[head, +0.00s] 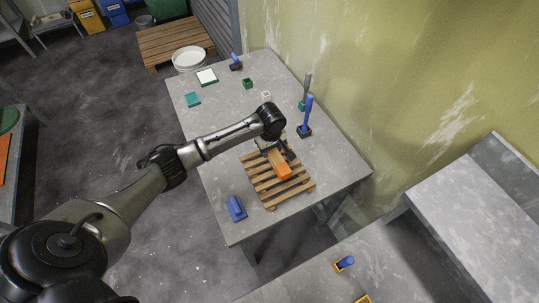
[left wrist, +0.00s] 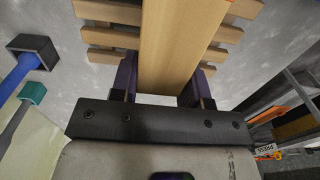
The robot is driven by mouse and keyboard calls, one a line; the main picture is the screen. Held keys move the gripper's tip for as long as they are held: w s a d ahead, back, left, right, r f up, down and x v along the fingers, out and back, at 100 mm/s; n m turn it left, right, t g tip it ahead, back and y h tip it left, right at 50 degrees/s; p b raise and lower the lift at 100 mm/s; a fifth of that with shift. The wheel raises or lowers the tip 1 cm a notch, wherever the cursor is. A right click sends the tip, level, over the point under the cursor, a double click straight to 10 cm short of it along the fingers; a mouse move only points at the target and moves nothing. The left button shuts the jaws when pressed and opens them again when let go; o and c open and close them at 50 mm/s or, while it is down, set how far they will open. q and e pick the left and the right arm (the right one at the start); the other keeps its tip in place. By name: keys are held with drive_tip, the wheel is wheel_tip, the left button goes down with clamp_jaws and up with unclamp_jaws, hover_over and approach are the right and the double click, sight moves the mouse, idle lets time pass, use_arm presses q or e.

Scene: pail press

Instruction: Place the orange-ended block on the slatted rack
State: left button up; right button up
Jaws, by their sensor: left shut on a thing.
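The block (head: 274,157) is long and tan, with an orange end (head: 284,172) that points toward the front of the table. My left gripper (head: 275,150) is shut on the block near its other end, and the block is over the slatted wooden rack (head: 267,195). In the left wrist view the block (left wrist: 185,45) lies between the two dark fingers of my gripper (left wrist: 162,80), with the rack's slats (left wrist: 105,37) beyond it. I cannot tell whether the block touches the slats. My right gripper is not in view.
A blue block (head: 236,208) lies left of the rack. An upright blue-handled tool (head: 308,113) stands to the rack's right, near the wall. The table's front right corner is clear.

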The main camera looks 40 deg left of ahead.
sight(270, 155)
use_arm(q)
drive_tip(key=shift+s+a+f, duration=0.1)
drive_tip(key=shift+a+f, duration=0.05)
drive_tip(key=shift+f, duration=0.05)
wheel_tip(270, 155, down, 4)
drive_tip(key=shift+r+b, duration=0.2)
drive_tip(key=shift+b, duration=0.1)
drive_tip(key=shift+f, duration=0.1)
drive_tip(key=shift+f, duration=0.1)
drive_tip(key=o, duration=1)
drive_tip(key=shift+c, duration=0.2)
